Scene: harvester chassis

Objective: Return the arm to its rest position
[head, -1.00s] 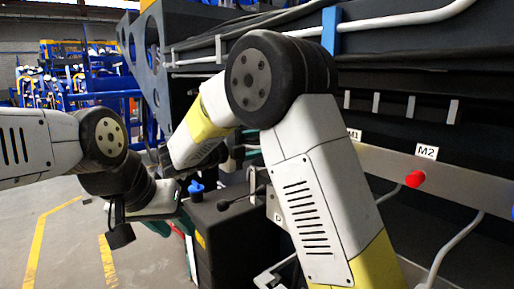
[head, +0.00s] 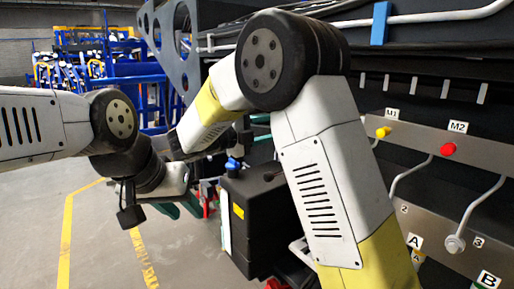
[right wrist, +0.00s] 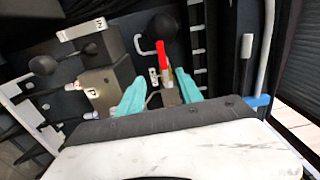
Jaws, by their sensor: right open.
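My right arm (head: 325,180), white and yellow with a black elbow joint, is folded across the middle of the head view. It hides my right gripper there. In the right wrist view the right gripper (right wrist: 160,90) shows two teal fingers spread apart with nothing held between them. A red-tipped part shows beyond the gap. My left arm (head: 45,125) comes in from the left, bent at a black joint. My left gripper (head: 181,208) points down beside the dark box; its teal fingers show only in small part, so its opening is unclear.
A black box (head: 262,215) with a blue knob (head: 232,163) stands behind my right arm. The chassis panel (head: 405,140) at right carries a yellow knob (head: 383,132), a red knob (head: 448,149) and pale hoses. Open floor with yellow lines (head: 66,235) lies at left.

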